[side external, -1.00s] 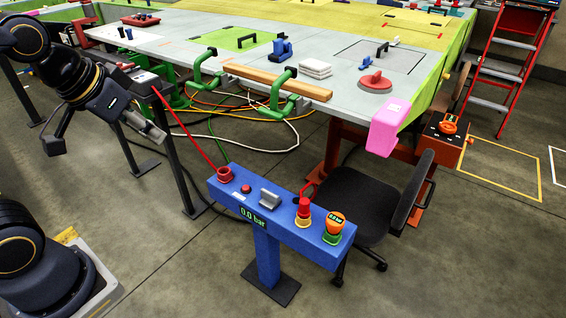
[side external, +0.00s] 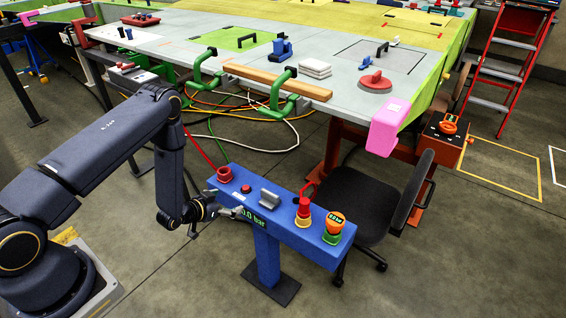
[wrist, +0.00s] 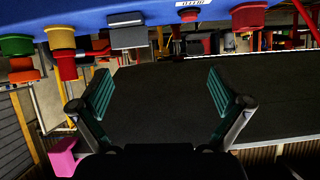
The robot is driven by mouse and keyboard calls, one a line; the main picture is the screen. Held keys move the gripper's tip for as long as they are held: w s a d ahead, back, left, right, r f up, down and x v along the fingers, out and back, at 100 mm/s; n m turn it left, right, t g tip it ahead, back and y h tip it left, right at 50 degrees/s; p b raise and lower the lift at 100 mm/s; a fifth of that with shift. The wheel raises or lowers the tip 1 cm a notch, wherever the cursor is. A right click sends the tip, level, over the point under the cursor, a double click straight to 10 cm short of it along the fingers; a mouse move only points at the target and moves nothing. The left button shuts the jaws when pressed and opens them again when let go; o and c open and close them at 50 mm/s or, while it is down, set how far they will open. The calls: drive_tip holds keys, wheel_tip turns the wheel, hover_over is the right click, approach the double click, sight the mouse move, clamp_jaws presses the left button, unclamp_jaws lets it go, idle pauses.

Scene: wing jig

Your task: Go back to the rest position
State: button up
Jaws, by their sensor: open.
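My gripper (side external: 226,211) is at the left end of the blue pedestal (side external: 262,228), in front of its display face. Whether it touches the pedestal cannot be told from the side. In the wrist view my gripper (wrist: 161,95) has its two green-padded fingers wide apart with nothing between them. The pedestal (wrist: 160,10) fills the top of that view, which looks upside down. My arm reaches from its base at lower left, with the forearm bent down beside the pedestal.
The pedestal carries a red socket (side external: 225,173), a red button (side external: 246,188), a grey block (side external: 269,198), a red-and-yellow valve (side external: 304,213) and an orange gauge (side external: 335,222). A black chair (side external: 350,205) stands to the right. The workbench (side external: 340,88), with green clamps (side external: 279,90), lies behind.

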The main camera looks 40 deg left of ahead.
drive_tip(key=s+d+f+t, duration=0.1)
drive_tip(key=s+d+f, duration=0.1)
drive_tip(key=s+f, duration=0.7)
drive_tip(key=r+x, duration=0.1)
drive_tip(key=x, duration=0.7)
drive_tip(key=shift+w, duration=0.55)
drive_tip(key=shift+a+f, duration=0.1)
drive_tip(key=shift+a, duration=0.05)
